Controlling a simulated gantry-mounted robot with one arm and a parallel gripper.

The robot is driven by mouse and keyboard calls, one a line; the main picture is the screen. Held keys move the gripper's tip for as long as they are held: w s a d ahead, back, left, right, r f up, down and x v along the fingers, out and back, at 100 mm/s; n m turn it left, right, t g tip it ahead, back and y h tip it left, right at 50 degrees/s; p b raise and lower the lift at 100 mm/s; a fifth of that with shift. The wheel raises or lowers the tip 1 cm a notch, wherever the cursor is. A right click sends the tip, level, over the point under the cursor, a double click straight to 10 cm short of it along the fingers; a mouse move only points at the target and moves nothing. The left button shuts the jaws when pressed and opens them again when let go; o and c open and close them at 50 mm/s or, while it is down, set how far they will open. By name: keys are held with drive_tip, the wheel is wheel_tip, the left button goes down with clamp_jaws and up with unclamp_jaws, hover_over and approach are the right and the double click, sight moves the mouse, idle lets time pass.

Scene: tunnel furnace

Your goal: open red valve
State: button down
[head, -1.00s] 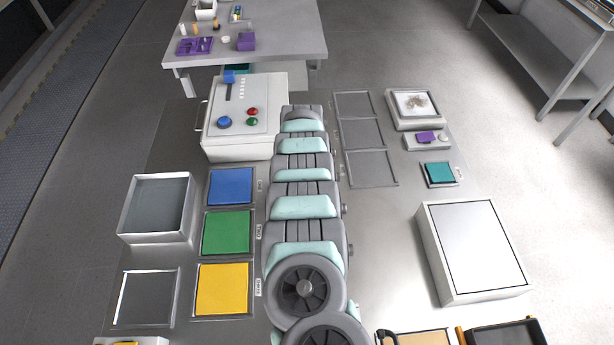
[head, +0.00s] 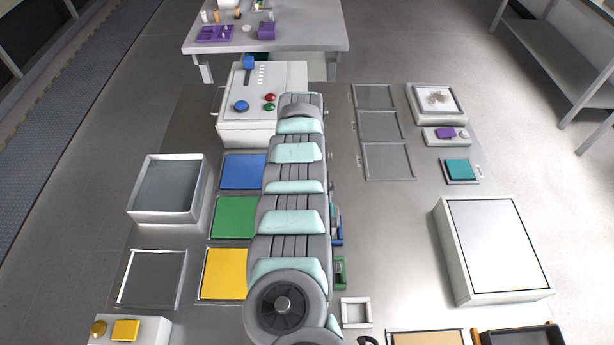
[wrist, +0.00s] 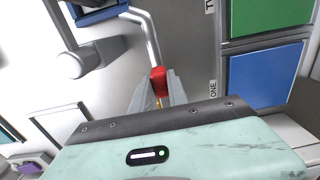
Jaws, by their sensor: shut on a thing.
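In the head view my own arm hides the valve and the gripper.
In the wrist view a blue part (wrist: 97,14) and a white round fitting (wrist: 75,62) stand left of the pipe. The head view shows a control box (head: 258,130), blue, green and yellow pads, an open box (head: 165,212) and a flat white box (head: 495,240).

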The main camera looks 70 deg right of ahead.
idle(0.4)
drive_tip(key=c, duration=1.3)
unclamp_jaws()
wheel_tip(320, 180, up, 11)
drive_tip(key=shift+f+p, duration=0.1)
drive_tip(key=shift+p, duration=0.25)
